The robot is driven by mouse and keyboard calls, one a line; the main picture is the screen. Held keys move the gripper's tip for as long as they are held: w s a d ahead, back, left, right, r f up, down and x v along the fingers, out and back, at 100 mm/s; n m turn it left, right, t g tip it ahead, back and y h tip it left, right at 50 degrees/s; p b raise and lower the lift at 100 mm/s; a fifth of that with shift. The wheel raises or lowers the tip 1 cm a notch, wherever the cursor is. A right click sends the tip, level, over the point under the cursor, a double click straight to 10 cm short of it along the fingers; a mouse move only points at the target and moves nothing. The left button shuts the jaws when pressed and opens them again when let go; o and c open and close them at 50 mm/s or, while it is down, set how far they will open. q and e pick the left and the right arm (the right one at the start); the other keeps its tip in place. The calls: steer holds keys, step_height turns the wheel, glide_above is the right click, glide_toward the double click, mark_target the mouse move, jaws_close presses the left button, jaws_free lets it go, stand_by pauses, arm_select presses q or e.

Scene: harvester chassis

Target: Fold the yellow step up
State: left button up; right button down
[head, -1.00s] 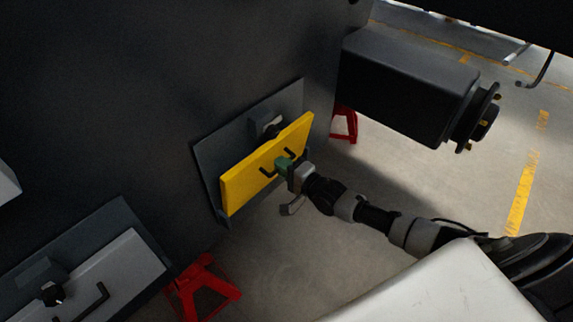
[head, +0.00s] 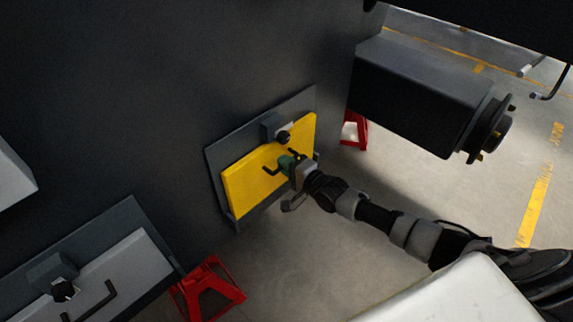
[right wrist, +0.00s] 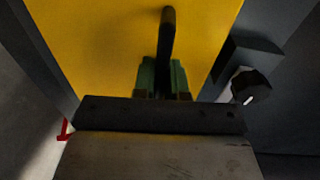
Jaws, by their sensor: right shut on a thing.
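The yellow step (head: 247,187) is a flat panel standing nearly upright against its dark mounting plate (head: 214,160) on the chassis side. A black handle (head: 270,171) is on its face. A black knob latch (head: 283,137) sits at the top edge of the step. My right gripper (head: 287,163), with green fingertips, is shut on the handle. In the right wrist view the green fingers (right wrist: 162,78) close around the black handle bar (right wrist: 167,35), the yellow panel (right wrist: 90,45) fills the background, and the knob (right wrist: 249,86) is at the right. My left gripper is not in view.
A grey panel (head: 125,262) with its own knob and handle is at the lower left. Red stands (head: 212,287) stand on the floor below the chassis. A dark axle housing (head: 425,90) juts out at upper right. Open floor lies at right.

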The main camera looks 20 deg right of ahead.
steer(key=shift+w+r, duration=0.1)
steer(key=shift+r, duration=0.15)
steer(key=c, duration=1.5)
jaws_free()
steer(key=o, duration=0.3)
steer(key=shift+a+f, duration=0.1)
steer(key=shift+f, duration=0.05)
arm_select(q)
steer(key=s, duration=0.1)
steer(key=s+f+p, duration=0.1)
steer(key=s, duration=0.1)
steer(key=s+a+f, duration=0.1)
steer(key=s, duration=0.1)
steer(key=shift+p, duration=0.3)
arm_select(e)
steer(key=f+v, duration=0.1)
steer(key=v, duration=0.9)
steer(key=shift+s+r, duration=0.35)
steer(key=shift+r, duration=0.15)
